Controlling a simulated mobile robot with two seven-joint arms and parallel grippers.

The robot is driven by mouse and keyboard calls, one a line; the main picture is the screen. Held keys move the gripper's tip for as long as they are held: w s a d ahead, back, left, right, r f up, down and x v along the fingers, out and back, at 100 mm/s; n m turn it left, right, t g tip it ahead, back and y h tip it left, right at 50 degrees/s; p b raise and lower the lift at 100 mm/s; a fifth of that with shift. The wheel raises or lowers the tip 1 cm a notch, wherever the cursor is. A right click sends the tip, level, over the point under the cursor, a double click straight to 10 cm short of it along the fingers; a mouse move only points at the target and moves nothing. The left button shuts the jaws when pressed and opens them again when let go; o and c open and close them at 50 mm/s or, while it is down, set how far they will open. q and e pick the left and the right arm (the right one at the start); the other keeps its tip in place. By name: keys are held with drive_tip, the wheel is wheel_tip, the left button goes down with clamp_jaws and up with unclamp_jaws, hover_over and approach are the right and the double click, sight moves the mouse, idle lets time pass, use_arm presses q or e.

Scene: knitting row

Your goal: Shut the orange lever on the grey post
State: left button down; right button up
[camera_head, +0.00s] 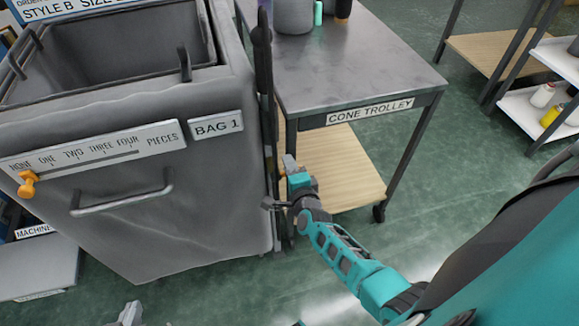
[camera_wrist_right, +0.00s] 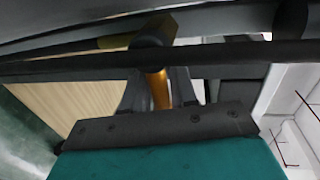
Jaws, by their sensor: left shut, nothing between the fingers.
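An upright dark grey post (camera_head: 264,75) stands between the grey bag cart and the cone trolley. A small orange part, which looks like the lever (camera_head: 282,171), shows low beside it at my right gripper (camera_head: 288,170). In the right wrist view the orange lever (camera_wrist_right: 159,90) runs between the two fingers of my right gripper (camera_wrist_right: 158,85), under a dark round hub. Whether the fingers press on it is unclear. My left gripper (camera_head: 130,314) is shut and empty at the bottom edge, well away from the post.
The grey cart (camera_head: 130,215) labelled BAG 1 has a handle and an orange pointer (camera_head: 28,184) on a NONE-to-FOUR scale. The cone trolley (camera_head: 360,75) stands close to the right of the post. White shelves (camera_head: 555,60) are at the far right. Green floor lies open between.

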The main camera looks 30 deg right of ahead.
drive_tip(key=p+v, duration=0.5)
drive_tip(key=v, duration=0.8)
drive_tip(key=shift+p, duration=0.35)
drive_tip(key=shift+w+r, duration=0.1)
